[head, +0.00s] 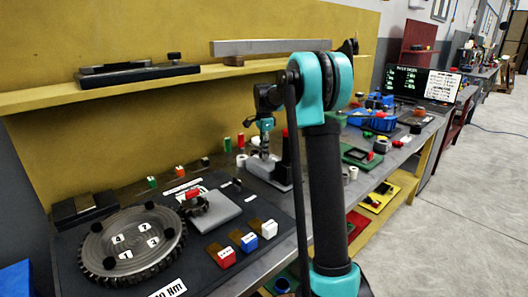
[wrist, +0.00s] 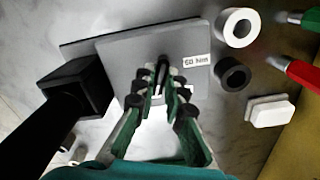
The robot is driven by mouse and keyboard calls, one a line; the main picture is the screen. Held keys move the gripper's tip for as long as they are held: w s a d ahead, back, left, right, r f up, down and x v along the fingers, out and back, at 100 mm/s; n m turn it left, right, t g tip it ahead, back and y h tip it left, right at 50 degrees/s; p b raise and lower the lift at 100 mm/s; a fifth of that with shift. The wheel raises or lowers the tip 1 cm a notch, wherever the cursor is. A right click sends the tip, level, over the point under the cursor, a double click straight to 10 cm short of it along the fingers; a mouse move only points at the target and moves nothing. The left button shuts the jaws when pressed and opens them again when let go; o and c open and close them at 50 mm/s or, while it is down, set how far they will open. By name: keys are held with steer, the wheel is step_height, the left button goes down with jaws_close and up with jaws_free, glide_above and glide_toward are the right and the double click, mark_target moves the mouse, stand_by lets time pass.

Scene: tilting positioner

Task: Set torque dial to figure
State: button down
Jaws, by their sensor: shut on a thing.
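My gripper (wrist: 158,92) is shut on a thin dark piece, seemingly the dial's knob or pointer (wrist: 163,66), over a grey plate (wrist: 120,55) in the wrist view. The fingers hide most of that piece, and its setting cannot be read. A small white label (wrist: 197,61) with dark print, not surely legible, lies just right of the fingertips. In the head view my gripper (head: 264,150) points down at the grey base (head: 272,178) on the bench. A white card reading in part "0 Nm" (head: 168,289) lies at the bottom edge.
A black block (wrist: 75,88) with a dark post stands left of the fingers. A white ring (wrist: 238,27), a black ring (wrist: 232,72) and a white block (wrist: 270,111) lie to the right. A round toothed table (head: 131,243) and coloured blocks occupy the bench's near left.

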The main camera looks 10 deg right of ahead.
steer(key=shift+m, duration=0.6)
steer(key=c, duration=1.6)
jaws_free()
steer(key=shift+r, duration=0.1)
step_height(320, 180, up, 12)
steer(key=shift+f, duration=0.1)
